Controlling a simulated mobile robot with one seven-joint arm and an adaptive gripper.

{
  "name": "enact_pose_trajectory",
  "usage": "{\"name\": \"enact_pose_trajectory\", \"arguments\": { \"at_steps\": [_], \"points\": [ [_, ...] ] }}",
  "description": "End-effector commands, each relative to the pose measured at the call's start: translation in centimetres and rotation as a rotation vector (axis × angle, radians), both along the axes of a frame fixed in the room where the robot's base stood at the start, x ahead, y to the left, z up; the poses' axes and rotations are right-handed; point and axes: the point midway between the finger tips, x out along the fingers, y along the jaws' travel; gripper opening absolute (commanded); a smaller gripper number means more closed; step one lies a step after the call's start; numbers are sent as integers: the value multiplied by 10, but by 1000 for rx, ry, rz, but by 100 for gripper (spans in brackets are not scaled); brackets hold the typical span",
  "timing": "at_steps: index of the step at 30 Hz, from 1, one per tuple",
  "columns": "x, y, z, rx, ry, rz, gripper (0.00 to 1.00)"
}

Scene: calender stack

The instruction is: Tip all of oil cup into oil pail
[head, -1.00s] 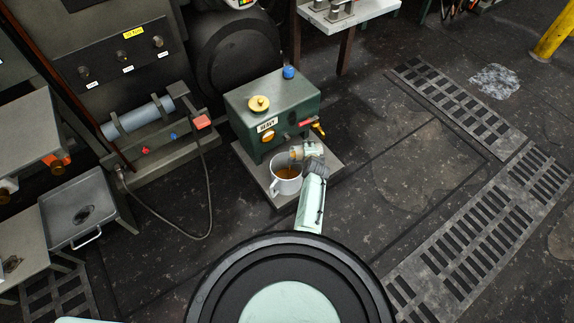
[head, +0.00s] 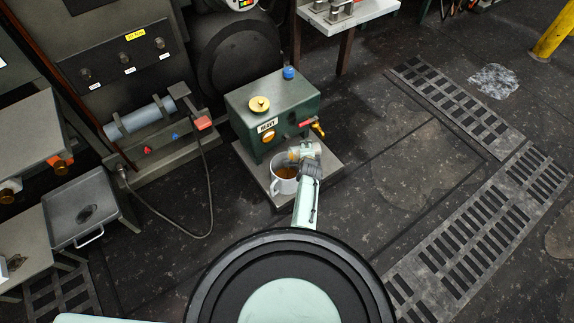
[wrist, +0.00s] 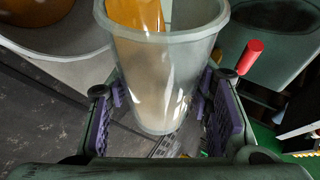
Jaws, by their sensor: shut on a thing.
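My gripper (head: 304,158) is shut on the oil cup (head: 306,150), a small clear cup tilted above the right rim of the oil pail (head: 284,187). The pail is white with a side handle, and brown oil shows inside it. In the wrist view, the oil cup (wrist: 180,80) sits between the purple finger pads. Amber oil (wrist: 138,14) shows at its mouth and a tan tint runs down its left wall. I cannot tell how much oil is in the cup. The pail's wall (wrist: 70,62) shows at upper left, with amber oil inside.
The pail stands on a grey plate (head: 325,172) in front of a green tank (head: 275,108) with a red-handled tap (head: 308,123). A machine with a blue-grey roller (head: 140,118) and a hanging cable are to the left. The floor to the right is clear, with grates.

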Motion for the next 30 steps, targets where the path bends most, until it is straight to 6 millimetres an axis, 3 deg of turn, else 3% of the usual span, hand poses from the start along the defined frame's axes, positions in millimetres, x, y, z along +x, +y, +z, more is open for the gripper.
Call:
{"name": "enact_pose_trajectory", "arguments": {
  "at_steps": [30],
  "points": [
    [1,2,-2,-94,-38,-1,7]
  ]
}}
